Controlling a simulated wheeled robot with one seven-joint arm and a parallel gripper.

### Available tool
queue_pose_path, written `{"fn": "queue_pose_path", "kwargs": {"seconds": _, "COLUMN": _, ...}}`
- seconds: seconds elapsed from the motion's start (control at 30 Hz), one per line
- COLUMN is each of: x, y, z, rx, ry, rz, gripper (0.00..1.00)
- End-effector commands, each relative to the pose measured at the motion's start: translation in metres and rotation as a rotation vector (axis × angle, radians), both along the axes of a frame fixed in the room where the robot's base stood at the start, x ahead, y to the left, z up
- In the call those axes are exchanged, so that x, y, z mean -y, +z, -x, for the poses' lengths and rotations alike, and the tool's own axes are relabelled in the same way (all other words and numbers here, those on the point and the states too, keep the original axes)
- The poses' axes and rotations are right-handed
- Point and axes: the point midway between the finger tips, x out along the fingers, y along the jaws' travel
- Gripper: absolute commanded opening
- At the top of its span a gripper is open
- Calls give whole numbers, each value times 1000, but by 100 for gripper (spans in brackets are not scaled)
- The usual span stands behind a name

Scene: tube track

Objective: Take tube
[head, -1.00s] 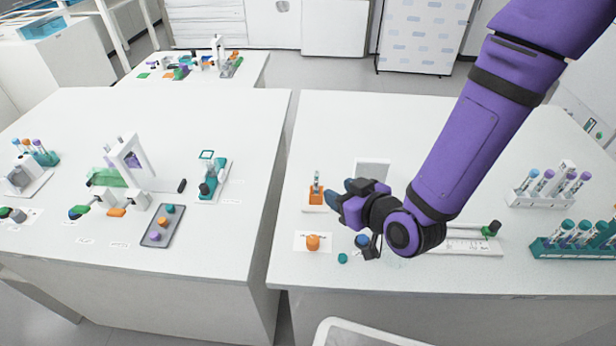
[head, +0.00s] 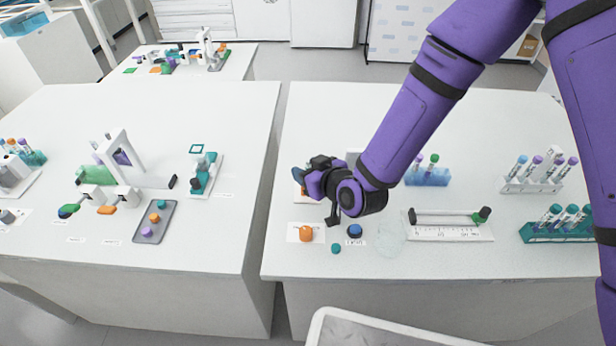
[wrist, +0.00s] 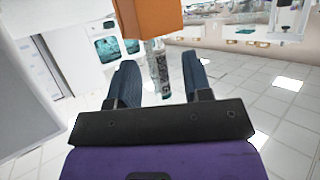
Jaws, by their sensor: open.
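The tube (wrist: 158,68) is clear with dark markings. In the wrist view it extends from an orange holder (wrist: 152,16) at the top of the picture, which appears upside down. My gripper (wrist: 160,78) is open. Its two dark blue fingers lie on either side of the tube, with a visible gap on each side. In the head view my gripper (head: 299,178) is over the right table's left part and largely hides the holder and tube.
On the right table (head: 330,110), an orange knob (head: 306,233), a blue knob (head: 354,231) and a ruled slider (head: 448,232) sit near the front. A blue rack (head: 428,177) and a teal rack (head: 560,233) hold tubes. A gap separates the left table (head: 200,105).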

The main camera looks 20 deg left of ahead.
Motion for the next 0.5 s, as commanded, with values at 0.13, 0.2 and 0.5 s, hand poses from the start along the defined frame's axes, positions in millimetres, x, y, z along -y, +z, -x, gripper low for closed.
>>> {"fn": "queue_pose_path", "kwargs": {"seconds": 0.13, "x": 0, "y": 0, "z": 0, "rx": 0, "ry": 0, "rz": 0, "gripper": 45}}
{"fn": "queue_pose_path", "kwargs": {"seconds": 0.2, "x": 0, "y": 0, "z": 0, "rx": 0, "ry": 0, "rz": 0, "gripper": 32}}
{"fn": "queue_pose_path", "kwargs": {"seconds": 0.5, "x": 0, "y": 0, "z": 0, "rx": 0, "ry": 0, "rz": 0, "gripper": 2}}
